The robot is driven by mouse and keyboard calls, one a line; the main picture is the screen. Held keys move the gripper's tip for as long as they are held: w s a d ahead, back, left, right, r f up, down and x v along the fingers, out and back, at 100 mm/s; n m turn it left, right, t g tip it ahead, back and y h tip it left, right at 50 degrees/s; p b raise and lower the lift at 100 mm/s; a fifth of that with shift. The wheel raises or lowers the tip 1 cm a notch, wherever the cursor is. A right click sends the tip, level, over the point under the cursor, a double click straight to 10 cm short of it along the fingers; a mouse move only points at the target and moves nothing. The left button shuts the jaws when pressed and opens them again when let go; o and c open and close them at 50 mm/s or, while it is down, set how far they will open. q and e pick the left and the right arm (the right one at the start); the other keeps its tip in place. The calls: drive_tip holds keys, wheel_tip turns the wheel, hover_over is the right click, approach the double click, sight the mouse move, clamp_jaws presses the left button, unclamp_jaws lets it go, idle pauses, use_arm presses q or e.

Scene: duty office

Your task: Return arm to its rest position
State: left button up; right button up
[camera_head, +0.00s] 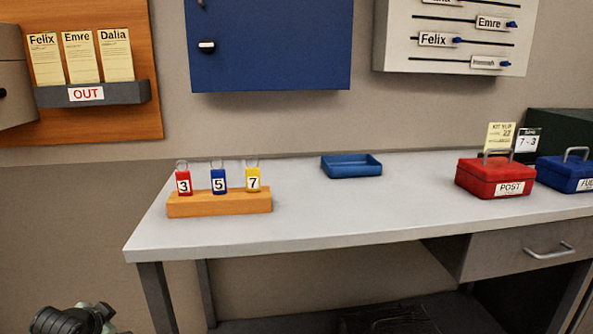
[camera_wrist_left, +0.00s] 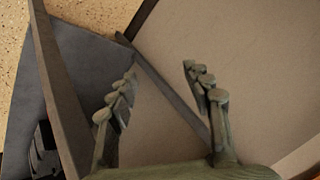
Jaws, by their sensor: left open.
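My left gripper (camera_wrist_left: 159,70) shows in the left wrist view with its two green-grey fingers spread apart and nothing between them. Behind the fingers are a plain beige surface and dark grey bars that look like desk legs. In the head view, a dark rounded part of my left arm (camera_head: 75,320) shows at the bottom left corner, below and left of the desk's front edge; the fingers are not visible there. My right gripper is in neither view.
The grey desk (camera_head: 330,215) holds a wooden block (camera_head: 220,204) with tags 3, 5 and 7, an empty blue tray (camera_head: 352,170), a red POST box (camera_head: 495,180) and a blue box (camera_head: 565,175). A blue cabinet (camera_head: 268,45) hangs above. The desk's middle is clear.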

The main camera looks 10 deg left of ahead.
use_arm(q)
drive_tip(key=s+d+f+g, duration=0.1)
drive_tip(key=s+d+f, duration=0.2)
drive_tip(key=f, duration=0.3)
drive_tip(key=s+d+f+n+g+h, duration=0.1)
drive_tip(key=s+d+f, duration=0.15)
drive_tip(key=f, duration=0.35)
drive_tip(key=s+d+f+g, duration=0.1)
drive_tip(key=s+d+f, duration=0.25)
drive_tip(key=f, duration=0.25)
drive_tip(key=s+d+f+n+g+h, duration=0.1)
drive_tip(key=s+d+f+g, duration=0.1)
drive_tip(key=s+d+f, duration=1)
drive_tip(key=s+f, duration=0.1)
drive_tip(key=s, duration=0.2)
drive_tip(key=shift+d+f, duration=0.35)
